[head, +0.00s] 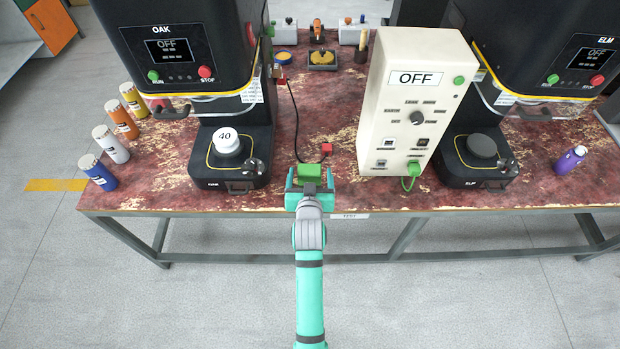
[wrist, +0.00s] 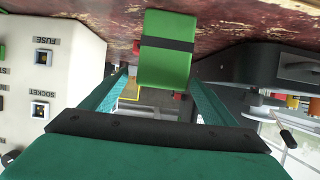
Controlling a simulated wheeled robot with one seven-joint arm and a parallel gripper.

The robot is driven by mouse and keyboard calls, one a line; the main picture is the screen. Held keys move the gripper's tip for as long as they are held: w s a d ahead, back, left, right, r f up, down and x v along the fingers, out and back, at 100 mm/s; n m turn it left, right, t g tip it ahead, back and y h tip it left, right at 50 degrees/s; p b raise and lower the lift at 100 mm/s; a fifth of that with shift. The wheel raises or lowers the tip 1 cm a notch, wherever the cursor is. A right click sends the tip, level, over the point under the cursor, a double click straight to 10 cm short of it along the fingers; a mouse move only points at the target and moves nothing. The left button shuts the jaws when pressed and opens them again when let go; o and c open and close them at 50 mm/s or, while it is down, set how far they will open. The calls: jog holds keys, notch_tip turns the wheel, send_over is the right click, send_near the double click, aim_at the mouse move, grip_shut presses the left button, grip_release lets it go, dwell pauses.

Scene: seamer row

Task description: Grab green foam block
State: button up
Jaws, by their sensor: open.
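The green foam block (head: 309,171) is at the front edge of the worn red table, between the OAK machine and the cream OFF box. It has a dark band across it, clear in the wrist view (wrist: 167,72). My gripper (head: 311,178) is open at the block's near side, lined up with it, one finger to each side. In the wrist view the block shows ahead, between the teal fingers (wrist: 158,84) and reaching beyond their tips. The fingers are not closed on it. I cannot tell whether either one touches it.
The OAK machine base (head: 212,178) stands to the left, the cream OFF box (head: 398,145) to the right. The ELM machine (head: 545,50) is farther right. Several colored cans line the left edge.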

aim_at(309, 165)
jog(key=shift+w+d+f, duration=0.1)
jog(key=shift+w+f, duration=0.1)
jog(key=shift+w, duration=0.3)
jog(key=shift+w+a+f, duration=0.15)
jog(key=shift+w+a, duration=0.2)
jog(key=shift+a, duration=0.05)
jog(key=x, duration=0.4)
jog(key=shift+w+d+f, duration=0.1)
jog(key=shift+d+f, duration=0.05)
jog(key=shift+d, duration=0.2)
jog(key=shift+a, duration=0.1)
jog(key=shift+c, duration=0.5)
jog(key=shift+w+a, duration=0.1)
jog(key=c, duration=1)
